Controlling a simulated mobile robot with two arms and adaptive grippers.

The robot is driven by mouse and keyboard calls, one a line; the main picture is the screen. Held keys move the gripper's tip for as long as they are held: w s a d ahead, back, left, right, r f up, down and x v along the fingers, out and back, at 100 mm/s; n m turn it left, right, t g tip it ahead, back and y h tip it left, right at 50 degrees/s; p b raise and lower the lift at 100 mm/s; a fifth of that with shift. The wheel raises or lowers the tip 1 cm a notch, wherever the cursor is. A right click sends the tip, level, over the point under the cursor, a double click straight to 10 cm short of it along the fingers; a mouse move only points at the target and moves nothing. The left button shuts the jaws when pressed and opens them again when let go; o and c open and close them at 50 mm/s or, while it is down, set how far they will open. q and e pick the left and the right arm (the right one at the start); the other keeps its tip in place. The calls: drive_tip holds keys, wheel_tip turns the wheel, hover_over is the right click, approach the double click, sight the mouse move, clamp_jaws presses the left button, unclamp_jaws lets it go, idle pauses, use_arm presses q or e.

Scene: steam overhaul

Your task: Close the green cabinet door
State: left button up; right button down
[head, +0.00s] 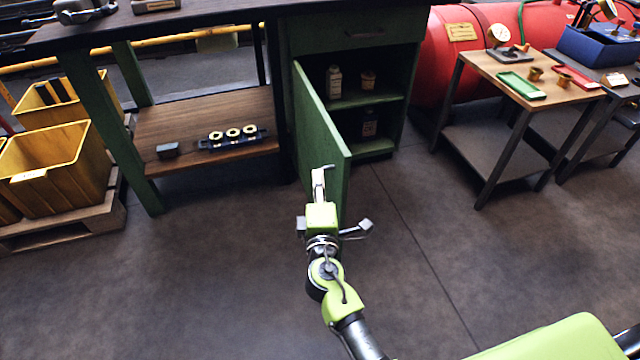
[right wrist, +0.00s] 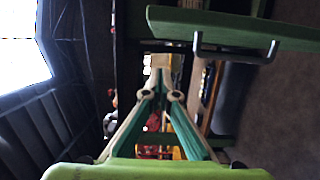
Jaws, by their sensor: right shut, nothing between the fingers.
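The green cabinet door (head: 318,130) stands wide open, hinged at the left of the green cabinet (head: 352,32) and swung out towards me. The open cabinet shows shelves inside. My right gripper (head: 319,178) is shut and empty by the door's free edge, overlapping its outer face in the head view. In the right wrist view the gripper fingers (right wrist: 162,66) come together with nothing between them. The door (right wrist: 225,27) crosses the top of that view, with its metal handle (right wrist: 237,53) beside the fingers. I cannot tell whether they touch. My left gripper is not in view.
Bottles and a jar (head: 368,80) stand on the cabinet shelves. A workbench with a wooden lower shelf (head: 200,160) adjoins on the left, near yellow crates (head: 50,165). A small table (head: 508,68) and red tank (head: 432,75) stand right. The floor before the cabinet is clear.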

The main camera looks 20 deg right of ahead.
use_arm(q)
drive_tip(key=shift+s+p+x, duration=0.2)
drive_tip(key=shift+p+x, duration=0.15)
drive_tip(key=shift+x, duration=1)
use_arm(e)
drive_tip(key=w+d, duration=0.5)
drive_tip(key=w, duration=0.1)
drive_tip(key=shift+w+d, duration=0.2)
drive_tip(key=shift+w, duration=0.05)
